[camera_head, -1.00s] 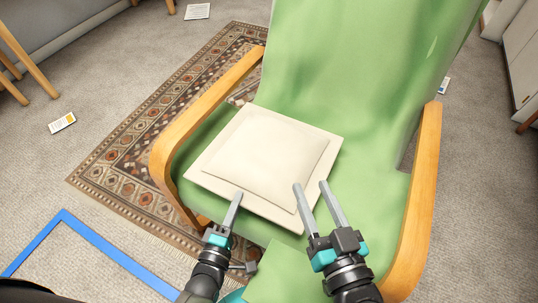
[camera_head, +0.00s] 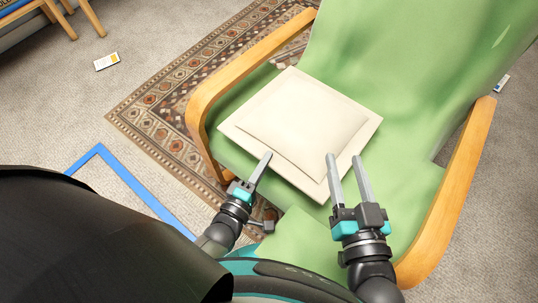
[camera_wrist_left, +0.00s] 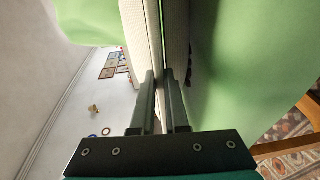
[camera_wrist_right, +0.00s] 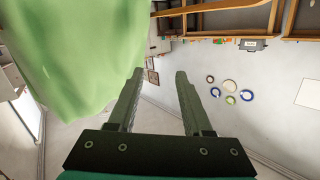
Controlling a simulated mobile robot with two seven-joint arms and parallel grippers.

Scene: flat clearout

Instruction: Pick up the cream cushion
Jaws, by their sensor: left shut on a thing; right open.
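The cream cushion (camera_head: 305,118) is square with a flat border and lies on the seat of the green armchair (camera_head: 405,95). My left gripper (camera_head: 264,160) is shut on its near left edge. In the left wrist view the cushion's edge (camera_wrist_left: 145,35) runs between the two fingers (camera_wrist_left: 160,88). My right gripper (camera_head: 346,160) is open and empty, its fingertips at the cushion's near right side in the head view. In the right wrist view nothing lies between its fingers (camera_wrist_right: 160,85), and green cloth (camera_wrist_right: 85,50) shows at the left.
Wooden armrests (camera_head: 205,100) (camera_head: 455,200) flank the seat on both sides. A patterned rug (camera_head: 150,110) lies left of the chair. A blue frame line (camera_head: 130,190) is on the carpet at the left, and a small card (camera_head: 106,61) lies beyond it.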

